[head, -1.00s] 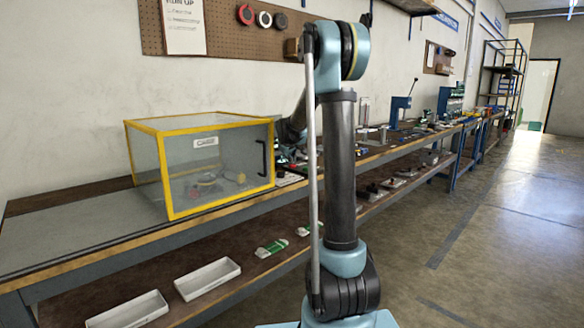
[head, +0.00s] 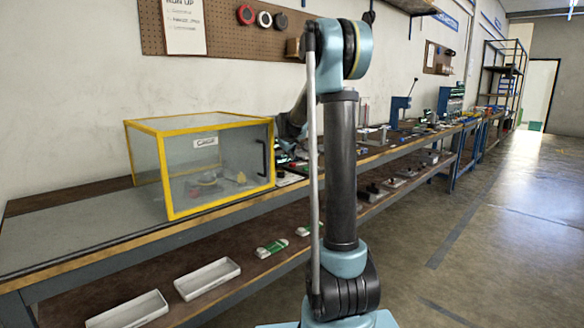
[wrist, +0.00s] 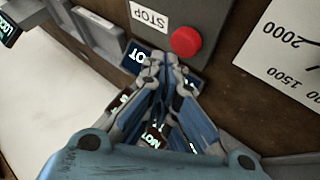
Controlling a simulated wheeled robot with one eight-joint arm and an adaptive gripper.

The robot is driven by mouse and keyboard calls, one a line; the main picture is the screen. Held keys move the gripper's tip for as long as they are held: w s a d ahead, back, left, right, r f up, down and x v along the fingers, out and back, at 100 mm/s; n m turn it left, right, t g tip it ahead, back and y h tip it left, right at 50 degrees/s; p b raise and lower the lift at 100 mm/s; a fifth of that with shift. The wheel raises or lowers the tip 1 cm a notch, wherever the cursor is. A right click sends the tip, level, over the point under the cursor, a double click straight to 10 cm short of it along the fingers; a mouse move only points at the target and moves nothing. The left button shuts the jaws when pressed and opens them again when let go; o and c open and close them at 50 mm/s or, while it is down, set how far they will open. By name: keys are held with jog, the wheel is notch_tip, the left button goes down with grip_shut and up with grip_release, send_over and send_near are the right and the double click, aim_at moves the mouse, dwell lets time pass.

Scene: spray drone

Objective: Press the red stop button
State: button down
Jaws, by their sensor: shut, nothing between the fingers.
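The red stop button (wrist: 185,41) is round and sits on a dark grey box, to the right of a white label reading STOP (wrist: 149,17) in the wrist view. My gripper (wrist: 161,62) is shut and empty. In that view its fingertips lie just below and left of the button and do not cover it. I cannot tell the depth gap between them. In the head view the button and the gripper cannot be made out; my arm stands in front of that part of the bench.
A clear cage with yellow edges (head: 168,190) stands on the bench left of my arm. Small dark cards with white letters lie behind the fingers in the wrist view. A white sheet with numbers (wrist: 285,50) is to the right. White trays (head: 208,279) sit on the lower shelf.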

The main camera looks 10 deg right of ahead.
jog(key=shift+r, duration=2.45)
jog(key=m+g, duration=0.2)
send_near(290, 164)
jog(key=s+d, duration=0.3)
jog(key=s, duration=0.4)
jog(key=s+d+f+m+g, duration=0.1)
jog(key=s+f, duration=0.1)
jog(key=s, duration=0.6)
jog(key=s+f, duration=0.2)
jog(key=s, duration=0.5)
jog(key=s+f+m+g, duration=0.1)
jog(key=s+f, duration=0.4)
jog(key=s, duration=0.4)
jog(key=s+f+m+g+y, duration=0.1)
jog(key=s+f, duration=0.4)
jog(key=s, duration=0.4)
jog(key=s+a+f+m+g+y, duration=0.1)
jog(key=s+f, duration=0.4)
jog(key=s, duration=0.5)
jog(key=shift+f+g, duration=0.35)
jog(key=shift+g, duration=0.05)
jog(key=shift+a, duration=0.1)
